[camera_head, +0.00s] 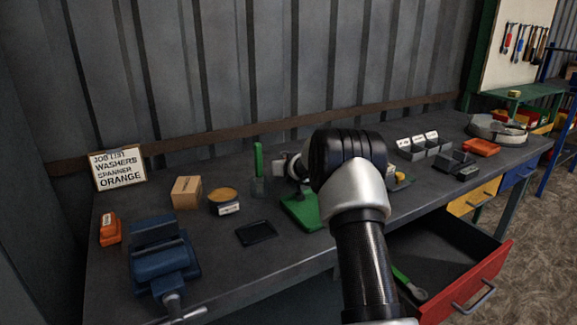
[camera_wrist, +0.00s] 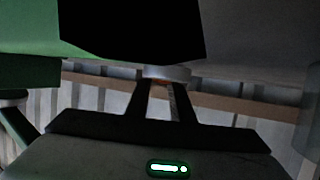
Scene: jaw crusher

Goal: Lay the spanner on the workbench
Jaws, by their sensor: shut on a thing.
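The workbench (camera_head: 221,258) runs along the wall, with a dark grey top. In the wrist view my gripper (camera_wrist: 162,88) is shut on a narrow thing with a pale grey end (camera_wrist: 166,73) and a little orange between the fingers. It looks like the spanner, but most of it is hidden. In the head view my arm covers the gripper and what it holds. A green-handled spanner (camera_head: 408,283) lies in the open red-fronted drawer (camera_head: 472,284) below the bench.
A blue vice (camera_head: 160,257), black tray (camera_head: 256,233), cardboard box (camera_head: 187,192) and round tub (camera_head: 223,201) stand on the left half. A green-based device (camera_head: 302,210) is mid-bench. Grey bins (camera_head: 425,147) are further right. A job-list sign (camera_head: 119,171) reads washers, spanner, orange.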

